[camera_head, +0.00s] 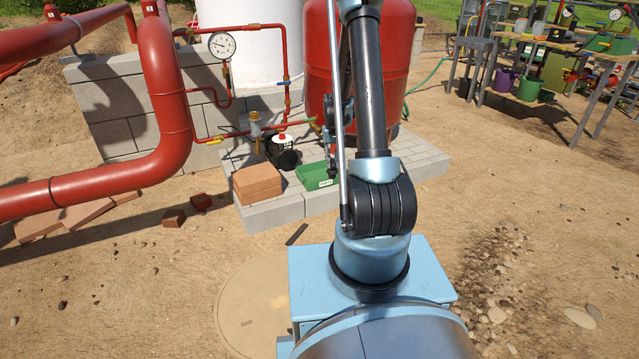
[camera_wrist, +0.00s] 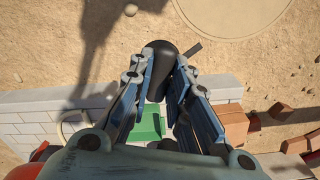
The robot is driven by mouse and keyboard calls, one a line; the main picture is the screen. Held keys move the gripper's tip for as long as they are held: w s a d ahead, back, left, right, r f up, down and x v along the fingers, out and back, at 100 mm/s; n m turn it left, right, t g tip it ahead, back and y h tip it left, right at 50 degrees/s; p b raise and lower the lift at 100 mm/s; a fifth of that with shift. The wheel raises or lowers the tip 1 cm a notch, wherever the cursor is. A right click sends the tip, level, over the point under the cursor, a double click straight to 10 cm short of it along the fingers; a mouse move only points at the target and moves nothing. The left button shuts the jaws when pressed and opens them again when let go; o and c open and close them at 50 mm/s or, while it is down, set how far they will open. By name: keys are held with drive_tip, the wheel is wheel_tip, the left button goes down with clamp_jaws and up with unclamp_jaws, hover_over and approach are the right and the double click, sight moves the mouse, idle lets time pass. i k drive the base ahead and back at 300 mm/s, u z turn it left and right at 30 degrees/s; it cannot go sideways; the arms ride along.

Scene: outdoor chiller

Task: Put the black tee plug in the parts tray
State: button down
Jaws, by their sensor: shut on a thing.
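The black tee plug (camera_wrist: 160,63) shows in the wrist view as a dark rounded shape between my fingertips. My gripper (camera_wrist: 160,80) is shut on it, and the finger pads hide part of its sides. The green parts tray (camera_wrist: 149,124) shows partly between and below the fingers, apart from the plug in the picture. In the head view the green tray (camera_head: 316,176) sits on the paved block pad. My gripper (camera_head: 331,168) hangs small and dark beside or above the tray there; the plug cannot be made out.
Terracotta bricks (camera_head: 257,183) are stacked left of the tray. A dark pump (camera_head: 282,152) and red pipes (camera_head: 165,95) stand behind and left. A red tank (camera_head: 392,60) rises behind my arm. A workbench (camera_head: 560,45) stands far right. The sandy ground in front is mostly clear.

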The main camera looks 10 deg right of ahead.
sight(318, 178)
drive_tip(key=z, duration=0.05)
drive_tip(key=i, duration=1)
drive_tip(key=u, duration=0.05)
